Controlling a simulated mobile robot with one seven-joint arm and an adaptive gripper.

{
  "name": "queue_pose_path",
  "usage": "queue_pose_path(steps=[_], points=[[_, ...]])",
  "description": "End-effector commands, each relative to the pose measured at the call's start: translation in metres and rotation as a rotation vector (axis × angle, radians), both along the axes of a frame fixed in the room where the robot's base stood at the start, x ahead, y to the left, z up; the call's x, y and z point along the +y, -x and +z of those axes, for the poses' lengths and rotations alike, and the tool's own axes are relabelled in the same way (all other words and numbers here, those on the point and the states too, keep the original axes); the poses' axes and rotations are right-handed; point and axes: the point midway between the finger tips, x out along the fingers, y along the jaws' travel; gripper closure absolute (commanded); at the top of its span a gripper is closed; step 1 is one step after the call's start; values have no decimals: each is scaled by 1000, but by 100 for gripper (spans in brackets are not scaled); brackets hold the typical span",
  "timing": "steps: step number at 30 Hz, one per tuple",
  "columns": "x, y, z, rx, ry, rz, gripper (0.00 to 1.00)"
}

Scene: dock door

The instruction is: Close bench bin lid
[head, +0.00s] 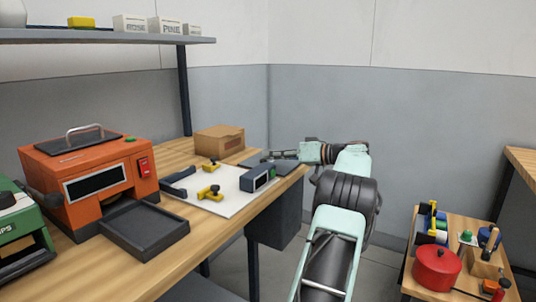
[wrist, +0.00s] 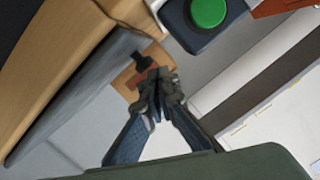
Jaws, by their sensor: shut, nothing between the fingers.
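A dark grey bin (head: 275,215) hangs at the front of the wooden bench, near its right end. A flat dark grey panel (head: 256,162) lies at bench height by the bench end, left of my gripper; I cannot tell for sure that it is the bin's lid or how far it is open. My gripper (head: 274,156) reaches in from the right over the bench end, close to this panel. In the wrist view my gripper (wrist: 158,88) has its fingers together with nothing between them. Whether it touches anything cannot be told.
A cardboard box (head: 219,141) and an orange machine (head: 90,180) stand left. A low table (head: 440,285) holds a red pot.

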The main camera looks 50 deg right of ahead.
Motion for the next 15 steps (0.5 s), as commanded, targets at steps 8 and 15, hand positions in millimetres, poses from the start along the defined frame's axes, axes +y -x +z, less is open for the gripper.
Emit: queue_pose_path(steps=[8,15], points=[[-7,0,-6,1,0,0,100],[-8,0,-10,5,-3,2,100]])
